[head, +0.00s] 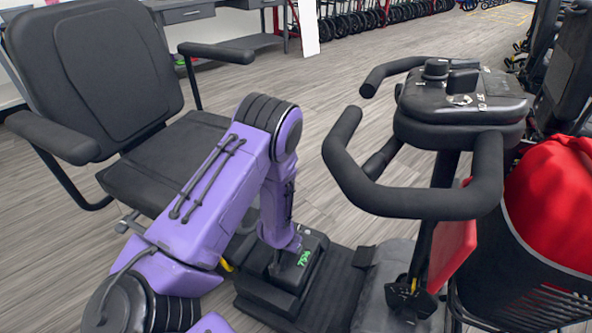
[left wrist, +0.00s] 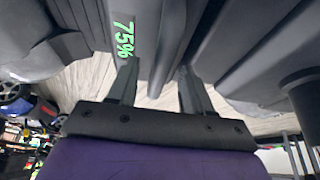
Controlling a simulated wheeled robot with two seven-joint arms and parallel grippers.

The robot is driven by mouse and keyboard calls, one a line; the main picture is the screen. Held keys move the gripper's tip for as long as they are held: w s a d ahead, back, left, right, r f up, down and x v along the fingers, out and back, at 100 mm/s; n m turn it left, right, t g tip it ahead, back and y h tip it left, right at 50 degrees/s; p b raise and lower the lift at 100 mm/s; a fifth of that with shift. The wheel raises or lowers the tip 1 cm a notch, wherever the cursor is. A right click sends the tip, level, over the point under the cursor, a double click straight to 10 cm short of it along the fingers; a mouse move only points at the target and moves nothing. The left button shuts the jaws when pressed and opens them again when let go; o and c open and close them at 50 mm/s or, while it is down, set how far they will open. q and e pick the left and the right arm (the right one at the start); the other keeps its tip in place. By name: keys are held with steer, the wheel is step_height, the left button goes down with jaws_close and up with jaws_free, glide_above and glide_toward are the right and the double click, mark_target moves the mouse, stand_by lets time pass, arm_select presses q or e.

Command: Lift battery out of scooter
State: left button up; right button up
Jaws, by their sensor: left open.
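The scooter battery (head: 312,246) is a dark box low on the scooter, in front of the seat, with a green 75% readout. The readout also shows on the battery in the left wrist view (left wrist: 124,32). My left gripper (left wrist: 158,68) is open, with its two fingers pointing at the battery. A dark bar (left wrist: 168,42), which looks like the battery's handle, runs between the fingers. I cannot tell whether either finger touches it. In the head view my purple left arm reaches down over the battery and hides part of it. My right gripper is in neither view.
The scooter's black seat (head: 165,160) with armrests stands behind and left of my arm. The handlebar (head: 420,200) stands close on the right. A red bag (head: 552,200) sits in a black basket (head: 520,275). Open wood floor (head: 330,90) lies beyond.

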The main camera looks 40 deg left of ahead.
arm_select(q)
jaws_close()
steer(key=shift+w+r, duration=0.1)
stand_by(1.3)
